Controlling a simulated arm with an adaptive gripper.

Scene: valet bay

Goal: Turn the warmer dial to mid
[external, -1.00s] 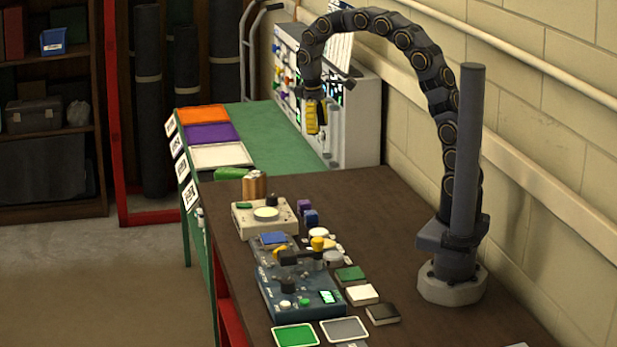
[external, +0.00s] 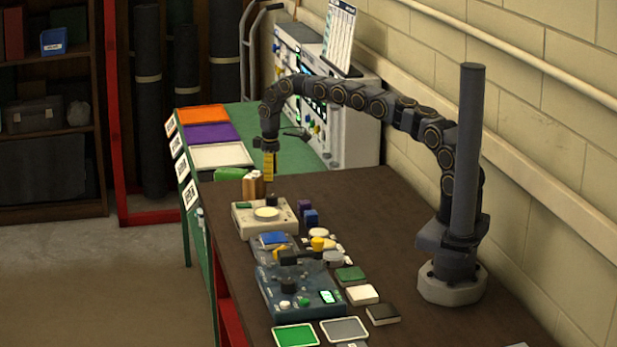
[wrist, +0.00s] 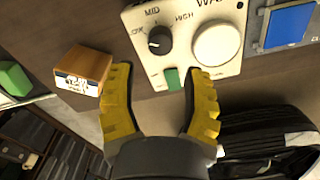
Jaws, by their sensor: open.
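The warmer (external: 246,222) is a cream box with a round pale plate on the dark bench; it also shows at the top of the wrist view (wrist: 185,75). Its dial (wrist: 159,40) is a black knob with LOW, MID and HIGH marked around it. A light mark shows on the knob's lower left, but which setting it points to is unclear. The dial also shows at the box's back edge in the external view (external: 271,199). My gripper (external: 269,179) points down above the dial. In the wrist view its yellow fingers (wrist: 160,72) are apart and empty, short of the dial.
A brown labelled block (wrist: 85,70) stands close beside my left finger in the wrist view. A green tab (wrist: 172,79) is on the warmer's near edge. A blue pad (external: 272,238) and other devices sit in front of the warmer.

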